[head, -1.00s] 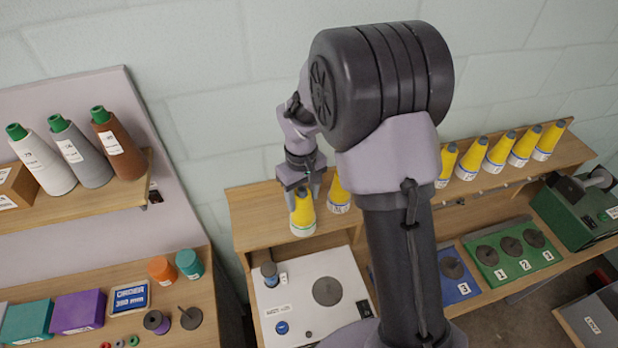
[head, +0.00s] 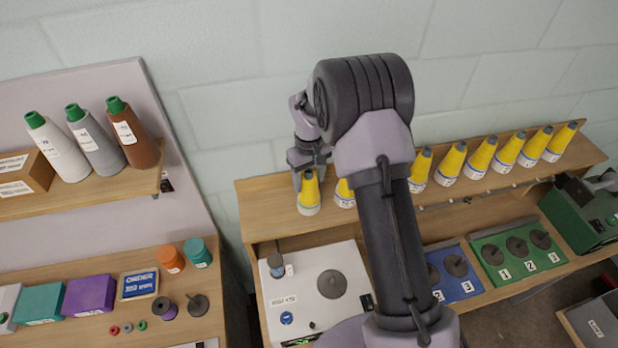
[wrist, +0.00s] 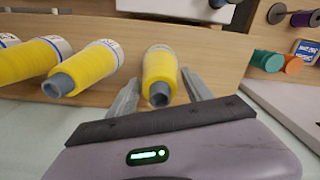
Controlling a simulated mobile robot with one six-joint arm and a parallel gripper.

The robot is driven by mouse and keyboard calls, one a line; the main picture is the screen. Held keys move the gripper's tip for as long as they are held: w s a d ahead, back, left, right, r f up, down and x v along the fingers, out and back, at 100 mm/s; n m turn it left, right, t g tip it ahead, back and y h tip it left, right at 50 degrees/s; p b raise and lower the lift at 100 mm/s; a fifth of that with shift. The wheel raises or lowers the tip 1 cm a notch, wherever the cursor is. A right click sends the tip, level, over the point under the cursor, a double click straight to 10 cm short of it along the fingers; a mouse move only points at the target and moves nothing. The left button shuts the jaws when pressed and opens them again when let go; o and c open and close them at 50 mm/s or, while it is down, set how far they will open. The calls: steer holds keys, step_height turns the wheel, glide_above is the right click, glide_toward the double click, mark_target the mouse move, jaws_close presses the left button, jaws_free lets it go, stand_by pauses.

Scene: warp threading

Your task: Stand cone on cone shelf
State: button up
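A yellow cone (head: 309,193) with a grey tip and white base band stands upright at the left end of the wooden cone shelf (head: 262,206). In the wrist view this cone (wrist: 160,74) is between the two grey fingers of my gripper (wrist: 160,82), with gaps showing on both sides.
Below the shelf are a white panel with a round grey disc (head: 332,284), a blue plate (head: 456,284) and a green plate (head: 517,251). At left, a rack holds white, grey and brown cones (head: 134,138). A wooden bench with boxes and spools (head: 167,307) stands below it.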

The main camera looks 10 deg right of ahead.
steer(key=shift+o, duration=0.8)
steer(key=shift+r, duration=0.45)
steer(key=s+a+r+m+t, duration=0.1)
steer(key=s+r, duration=0.3)
steer(key=r, duration=0.7)
steer(key=s+r+m+t, duration=0.1)
steer(key=s+r, duration=0.2)
steer(key=r, duration=0.9)
steer(key=s+a+r+m+t, duration=0.1)
steer(key=s+m, duration=0.1)
steer(key=s, duration=0.5)
steer(key=s+a+r+m+t+y, duration=0.1)
steer(key=s+r+m, duration=0.1)
steer(key=s, duration=0.6)
steer(key=s+a+r+m+t+y, duration=0.1)
steer(key=s+m, duration=0.1)
steer(key=s, duration=0.6)
steer(key=shift+s+r+t+p, duration=0.15)
steer(key=shift+s+t+p, duration=0.1)
steer(key=shift+t+p, duration=0.2)
